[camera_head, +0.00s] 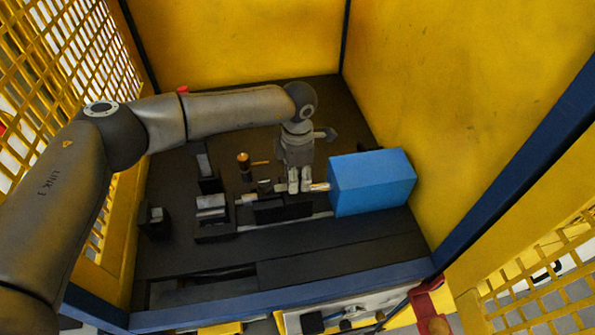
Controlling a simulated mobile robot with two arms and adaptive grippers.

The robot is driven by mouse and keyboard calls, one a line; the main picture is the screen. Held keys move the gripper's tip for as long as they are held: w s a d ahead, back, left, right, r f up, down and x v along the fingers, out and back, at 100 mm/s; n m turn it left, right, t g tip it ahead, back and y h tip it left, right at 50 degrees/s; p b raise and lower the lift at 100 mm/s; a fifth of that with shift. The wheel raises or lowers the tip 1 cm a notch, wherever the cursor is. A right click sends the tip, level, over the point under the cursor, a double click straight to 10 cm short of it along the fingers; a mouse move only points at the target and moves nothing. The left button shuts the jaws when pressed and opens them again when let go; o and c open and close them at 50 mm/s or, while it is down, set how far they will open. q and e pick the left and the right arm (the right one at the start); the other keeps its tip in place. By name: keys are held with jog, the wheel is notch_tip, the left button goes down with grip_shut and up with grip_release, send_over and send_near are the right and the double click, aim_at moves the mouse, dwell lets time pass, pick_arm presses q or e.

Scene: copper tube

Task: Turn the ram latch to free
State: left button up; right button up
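My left gripper (299,186) points down over the dark machine bed, just left of the blue block. Its two pale fingertips are close together, and I cannot tell whether they are shut or hold anything. A short copper-coloured piece (319,187) shows between the fingertips and the blue block. An upright post with an orange-copper top (243,160) stands left of the gripper, with a thin copper-coloured bar beside it. I cannot tell which part is the ram latch; the gripper may hide some of the mechanism. My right gripper is not in view.
The blue block (372,182) stands close on the right. Grey and black fixtures (211,205) stand left of the gripper. Yellow walls enclose the back and right, with yellow mesh at the left. A blue beam (290,296) crosses the front. The dark bed's front strip is clear.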

pick_arm(q)
jog(key=shift+f, duration=0.25)
grip_shut()
